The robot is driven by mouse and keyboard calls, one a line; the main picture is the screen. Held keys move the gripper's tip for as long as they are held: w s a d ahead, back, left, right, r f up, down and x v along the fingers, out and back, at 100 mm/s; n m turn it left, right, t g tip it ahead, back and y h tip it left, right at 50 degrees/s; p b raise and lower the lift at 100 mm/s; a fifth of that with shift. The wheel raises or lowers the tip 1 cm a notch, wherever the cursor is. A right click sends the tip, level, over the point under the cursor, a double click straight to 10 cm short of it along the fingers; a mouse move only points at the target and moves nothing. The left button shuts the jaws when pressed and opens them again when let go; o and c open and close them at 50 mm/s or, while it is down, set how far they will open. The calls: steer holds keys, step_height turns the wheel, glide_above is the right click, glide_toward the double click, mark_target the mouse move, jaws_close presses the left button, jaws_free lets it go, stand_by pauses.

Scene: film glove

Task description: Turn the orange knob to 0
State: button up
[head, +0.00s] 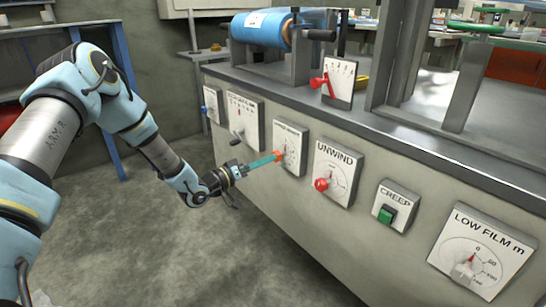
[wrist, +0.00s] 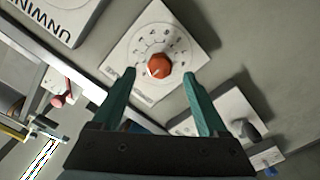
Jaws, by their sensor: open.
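The orange knob (wrist: 158,66) sits in the middle of a white dial plate (wrist: 185,45) in the wrist view. A scale of digits runs around part of it, too small to read surely. I cannot tell which digit the knob points at. In the head view the knob (head: 278,155) shows small at the tip of my gripper (head: 270,159). In the wrist view my gripper (wrist: 159,74) is open, with one teal finger on each side of the knob. Gaps show between knob and fingers; I see no contact.
The panel also carries a red UNWIND knob (head: 321,184), a green CREEP button (head: 386,214) and a LOW FILM dial (head: 466,268). A grey-knobbed plate (head: 243,118) is left of the orange knob. A blue roll (head: 262,28) lies above the panel. The floor in front is clear.

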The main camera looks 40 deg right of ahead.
steer(key=a, duration=0.5)
steer(key=shift+w+a, duration=0.1)
stand_by(0.3)
